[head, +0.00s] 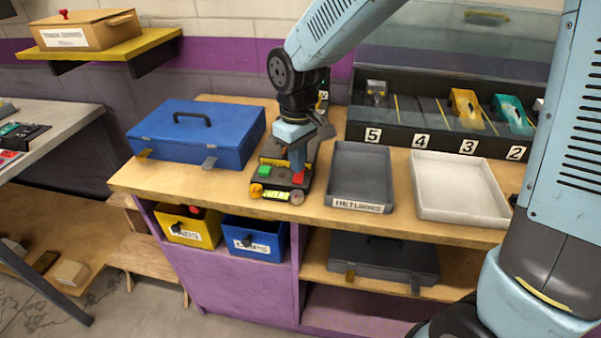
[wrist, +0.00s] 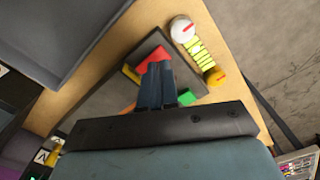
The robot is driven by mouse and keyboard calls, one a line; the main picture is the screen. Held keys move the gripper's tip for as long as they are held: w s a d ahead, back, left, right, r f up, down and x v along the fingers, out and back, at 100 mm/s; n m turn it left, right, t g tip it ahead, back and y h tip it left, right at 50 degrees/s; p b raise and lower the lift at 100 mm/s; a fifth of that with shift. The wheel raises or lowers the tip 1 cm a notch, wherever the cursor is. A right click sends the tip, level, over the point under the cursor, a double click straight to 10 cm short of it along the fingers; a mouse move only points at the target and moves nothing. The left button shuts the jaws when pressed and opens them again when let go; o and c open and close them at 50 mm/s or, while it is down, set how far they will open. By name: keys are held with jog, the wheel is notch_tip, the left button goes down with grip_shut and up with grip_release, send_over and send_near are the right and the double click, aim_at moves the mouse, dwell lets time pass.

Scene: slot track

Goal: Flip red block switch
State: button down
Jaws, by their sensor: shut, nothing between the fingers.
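The red block switch (head: 299,178) sits on a dark control box (head: 273,185) at the front of the wooden bench. In the wrist view the red block (wrist: 153,55) shows just past my fingertips. My gripper (head: 297,169) is shut and empty, pointing down at the red block from above. In the wrist view my gripper's fingers (wrist: 157,68) partly overlap the red block; I cannot tell whether they touch it. A green block (head: 264,171) sits beside it on the box, to the left in the head view. It is partly hidden behind my gripper in the wrist view (wrist: 189,96).
Small round dials (head: 256,191) flank a yellow-green display (head: 276,195) on the box's front. A blue case (head: 190,135) stands to the left. A grey tray (head: 361,172) and a white tray (head: 457,186) stand to the right. A slotted rack (head: 400,139) is behind.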

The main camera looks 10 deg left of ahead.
aim_at(299, 178)
jog(key=shift+r, duration=2.25)
jog(key=s+d+r+m+t, duration=0.2)
jog(key=d+r+m, duration=0.3)
jog(key=d, duration=0.7)
jog(key=s+d+r+m+t, duration=0.25)
jog(key=d+r, duration=0.35)
jog(key=d, duration=0.6)
jog(key=s+d+r+m+t, duration=0.1)
jog(key=s+d+m, duration=0.2)
jog(key=s+d, duration=0.3)
jog(key=shift+s+d+r, duration=0.15)
jog(key=shift+d, duration=0.3)
jog(key=shift+m, duration=0.25)
